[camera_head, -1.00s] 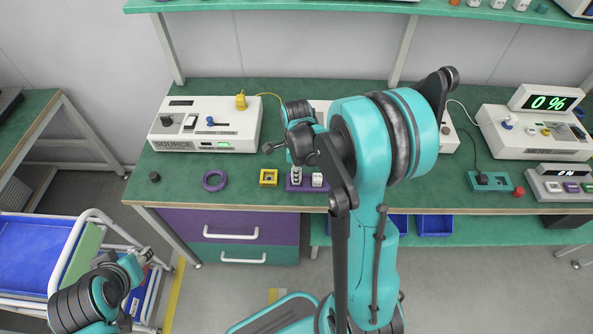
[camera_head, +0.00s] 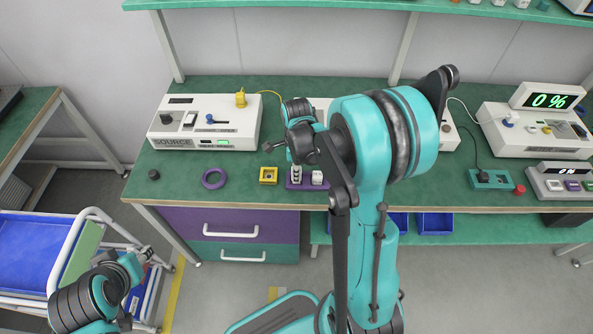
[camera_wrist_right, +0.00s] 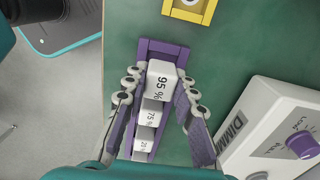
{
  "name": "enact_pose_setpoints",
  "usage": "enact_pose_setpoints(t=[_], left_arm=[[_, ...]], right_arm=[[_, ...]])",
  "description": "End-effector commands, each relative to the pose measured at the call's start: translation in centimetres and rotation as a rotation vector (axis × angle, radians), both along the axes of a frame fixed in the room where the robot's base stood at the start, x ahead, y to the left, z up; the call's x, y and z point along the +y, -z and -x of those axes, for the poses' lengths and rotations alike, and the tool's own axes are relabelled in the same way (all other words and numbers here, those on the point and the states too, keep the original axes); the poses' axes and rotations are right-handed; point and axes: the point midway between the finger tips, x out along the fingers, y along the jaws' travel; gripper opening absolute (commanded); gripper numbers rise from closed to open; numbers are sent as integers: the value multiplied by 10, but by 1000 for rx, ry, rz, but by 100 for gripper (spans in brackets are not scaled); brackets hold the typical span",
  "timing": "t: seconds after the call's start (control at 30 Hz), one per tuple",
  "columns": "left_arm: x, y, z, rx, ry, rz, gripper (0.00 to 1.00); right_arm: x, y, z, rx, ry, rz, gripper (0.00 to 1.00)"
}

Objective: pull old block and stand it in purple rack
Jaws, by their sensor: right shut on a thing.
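In the right wrist view my right gripper (camera_wrist_right: 161,75) is shut on the white block marked 95 % (camera_wrist_right: 162,82), with a finger on each side of it. This block is at the upper end of the purple rack (camera_wrist_right: 165,46); I cannot tell whether it is seated or slightly raised. A 75 % block (camera_wrist_right: 152,115) and another white block (camera_wrist_right: 143,146) sit below it in the rack. In the head view the rack (camera_head: 306,187) is near the bench's front edge, and my arm hides part of that area. My left gripper (camera_head: 147,255) is low at left, away from the bench; its fingers are too small to judge.
A yellow square holder (camera_head: 268,175) and purple ring (camera_head: 214,178) lie left of the rack. The white SOURCE box (camera_head: 205,124) stands behind. A dimmer box (camera_wrist_right: 275,130) is close to my right finger. A teal holder (camera_head: 491,180) is farther right.

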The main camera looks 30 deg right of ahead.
Motion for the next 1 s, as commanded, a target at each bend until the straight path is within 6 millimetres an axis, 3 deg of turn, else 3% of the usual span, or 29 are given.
enact_pose_setpoints(t=[1.0], left_arm=[[0, 17, 0, 0, 0, 0, 40]], right_arm=[[0, 20, 0, 0, 0, 0, 0]])
